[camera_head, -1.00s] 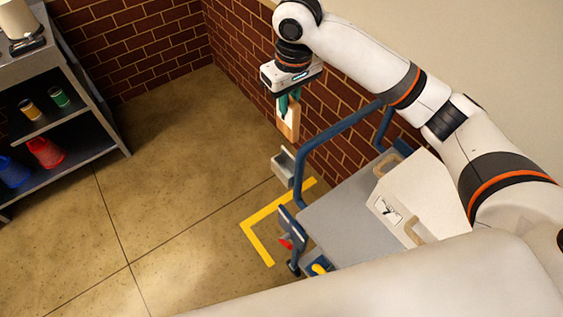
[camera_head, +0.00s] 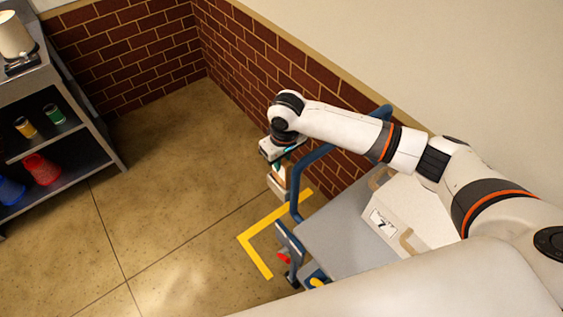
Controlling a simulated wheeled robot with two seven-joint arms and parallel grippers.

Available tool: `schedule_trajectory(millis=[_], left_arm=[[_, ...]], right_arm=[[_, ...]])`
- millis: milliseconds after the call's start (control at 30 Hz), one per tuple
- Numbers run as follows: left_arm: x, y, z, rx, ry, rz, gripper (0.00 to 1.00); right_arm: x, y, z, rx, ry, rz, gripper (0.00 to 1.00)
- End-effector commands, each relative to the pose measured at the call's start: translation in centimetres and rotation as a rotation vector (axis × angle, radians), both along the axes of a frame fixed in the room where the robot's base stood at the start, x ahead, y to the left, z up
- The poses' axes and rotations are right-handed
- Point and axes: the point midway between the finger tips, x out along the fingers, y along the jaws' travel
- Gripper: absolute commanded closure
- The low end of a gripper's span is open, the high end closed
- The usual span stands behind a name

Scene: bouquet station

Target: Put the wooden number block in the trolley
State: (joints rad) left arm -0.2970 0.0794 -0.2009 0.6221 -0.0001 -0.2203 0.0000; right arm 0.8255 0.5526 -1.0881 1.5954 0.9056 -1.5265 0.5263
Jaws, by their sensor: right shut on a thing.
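My right gripper (camera_head: 279,163) is shut on the wooden number block (camera_head: 278,173), a small tan piece just below the jaws. It hangs at the left side of the trolley (camera_head: 333,235), which has a grey deck and blue tube handles. The block's number is not readable. My left gripper is not in view.
A cream box (camera_head: 408,215) with a "7" label and tan handles stands on the deck. Yellow floor tape (camera_head: 258,256) marks a corner beside the trolley. The brick wall (camera_head: 262,75) is close behind.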

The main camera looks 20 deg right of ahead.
Motion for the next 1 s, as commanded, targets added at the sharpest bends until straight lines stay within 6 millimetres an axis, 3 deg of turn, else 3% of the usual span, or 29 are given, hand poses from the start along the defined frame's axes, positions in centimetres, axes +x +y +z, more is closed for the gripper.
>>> schedule_trajectory(millis=[200,933,967,1000], left_arm=[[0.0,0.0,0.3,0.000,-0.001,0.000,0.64],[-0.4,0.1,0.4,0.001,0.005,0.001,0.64],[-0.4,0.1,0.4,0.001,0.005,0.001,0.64],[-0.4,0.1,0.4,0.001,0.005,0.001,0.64]], right_arm=[[0.0,0.0,-2.1,0.000,-0.001,0.000,1.00],[0.0,0.0,-3.3,0.000,-0.001,0.000,1.00],[0.0,0.0,-3.3,0.000,0.000,0.000,0.79],[0.0,0.0,-3.3,0.000,0.000,0.000,0.73]])
